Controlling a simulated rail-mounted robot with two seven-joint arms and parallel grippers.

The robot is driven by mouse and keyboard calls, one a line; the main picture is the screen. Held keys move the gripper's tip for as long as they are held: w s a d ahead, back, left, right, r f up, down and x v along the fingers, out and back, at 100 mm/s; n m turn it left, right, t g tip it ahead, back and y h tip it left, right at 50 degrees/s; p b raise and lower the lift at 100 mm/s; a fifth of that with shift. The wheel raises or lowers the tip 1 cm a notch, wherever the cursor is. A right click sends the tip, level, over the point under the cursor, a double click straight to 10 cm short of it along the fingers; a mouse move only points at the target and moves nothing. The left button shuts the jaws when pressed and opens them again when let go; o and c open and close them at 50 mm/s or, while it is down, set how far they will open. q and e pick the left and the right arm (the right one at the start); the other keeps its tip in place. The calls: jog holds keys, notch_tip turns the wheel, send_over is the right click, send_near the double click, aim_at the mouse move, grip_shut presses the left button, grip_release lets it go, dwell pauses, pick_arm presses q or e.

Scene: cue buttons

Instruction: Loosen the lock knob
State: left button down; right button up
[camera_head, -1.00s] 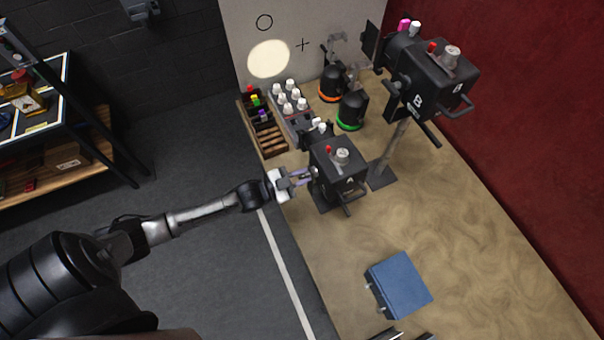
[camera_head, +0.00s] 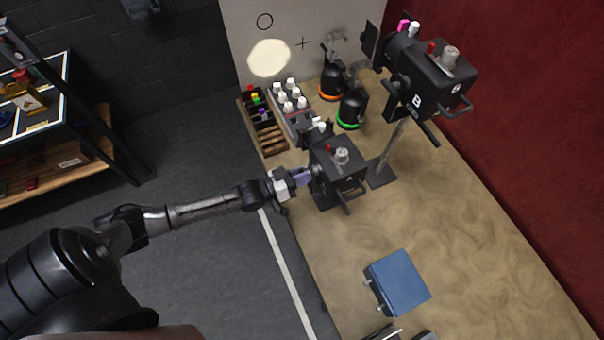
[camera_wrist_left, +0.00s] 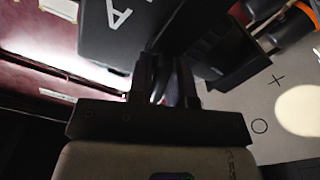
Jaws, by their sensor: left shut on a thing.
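The black lamp marked A (camera_head: 336,165) stands on the bench, with a grey knob and a red button on top. My left gripper (camera_head: 305,177) reaches its left side, with its fingers shut on a small part there. I take that part to be the lock knob, but the fingers hide it. In the left wrist view the gripper (camera_wrist_left: 168,80) has its two dark fingers close together beside the lamp housing (camera_wrist_left: 115,35), which bears the letter A. My right gripper cannot be made out.
A taller lamp marked B (camera_head: 430,85) stands behind to the right. Two black round-topped units (camera_head: 352,108) and a rack of white-capped bottles (camera_head: 290,100) are at the back. A blue case (camera_head: 398,283) lies nearer. The bench's right part is clear.

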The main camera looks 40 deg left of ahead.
pick_arm(q)
jog(key=shift+f+n, duration=0.15)
jog(key=shift+n, duration=0.35)
jog(key=c, duration=1.2)
grip_release()
jog(key=shift+o, duration=0.2)
jog(key=shift+s, duration=0.1)
jog(key=b+v, duration=0.2)
jog(key=v, duration=1.1)
jog(key=shift+s+a, duration=0.15)
jog(key=shift+s, duration=0.15)
